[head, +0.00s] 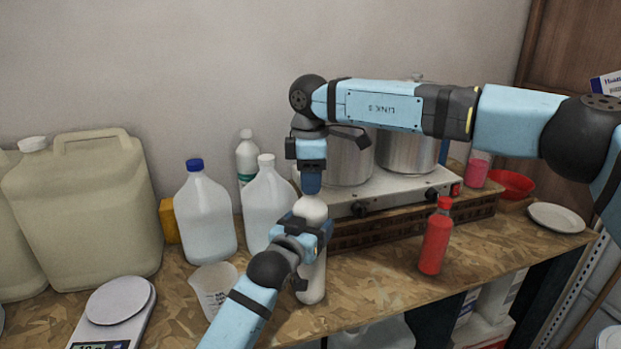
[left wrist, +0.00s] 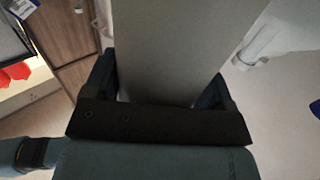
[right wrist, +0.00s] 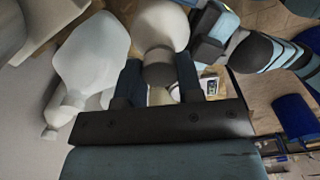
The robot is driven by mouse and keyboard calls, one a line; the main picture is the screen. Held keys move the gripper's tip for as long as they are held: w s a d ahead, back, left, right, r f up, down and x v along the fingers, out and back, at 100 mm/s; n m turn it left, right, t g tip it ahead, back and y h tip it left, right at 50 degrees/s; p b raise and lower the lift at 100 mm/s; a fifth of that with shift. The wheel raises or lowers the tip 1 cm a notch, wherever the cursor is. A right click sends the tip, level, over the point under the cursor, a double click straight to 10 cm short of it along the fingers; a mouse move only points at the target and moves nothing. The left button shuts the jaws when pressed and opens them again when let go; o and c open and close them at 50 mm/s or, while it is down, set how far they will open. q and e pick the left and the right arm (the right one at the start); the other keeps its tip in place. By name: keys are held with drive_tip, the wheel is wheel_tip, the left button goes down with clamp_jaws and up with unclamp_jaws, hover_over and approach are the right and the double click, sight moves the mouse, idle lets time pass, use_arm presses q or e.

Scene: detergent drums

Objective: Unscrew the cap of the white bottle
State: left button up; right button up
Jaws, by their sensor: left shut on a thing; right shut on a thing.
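The white bottle (head: 313,282) stands upright near the front of the wooden worktop. My left gripper (head: 312,232) is shut around its upper body from the front. The bottle's pale side fills the left wrist view (left wrist: 185,45) between the fingers. My right gripper (head: 311,186) points down from above and is shut at the bottle's top. The cap is hidden by the fingers in the head view. In the right wrist view the cap (right wrist: 160,73) shows between the two fingers, with the bottle's white shoulder (right wrist: 160,25) beyond it.
A blue-capped jug (head: 205,220) and a white-capped jug (head: 268,205) stand close on the left, with a beaker (head: 210,288) in front. A hotplate (head: 400,192) with pots is behind. A red bottle (head: 436,240) stands to the right, with some bare worktop between.

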drive_tip(key=n, duration=0.8)
drive_tip(key=shift+n, duration=0.4)
drive_tip(key=n, duration=1.9)
drive_tip(key=shift+r, duration=0.1)
drive_tip(key=n, duration=1.9)
drive_tip(key=shift+n, duration=0.4)
drive_tip(key=n, duration=0.5)
drive_tip(key=shift+r, duration=0.2)
drive_tip(key=shift+r, duration=1)
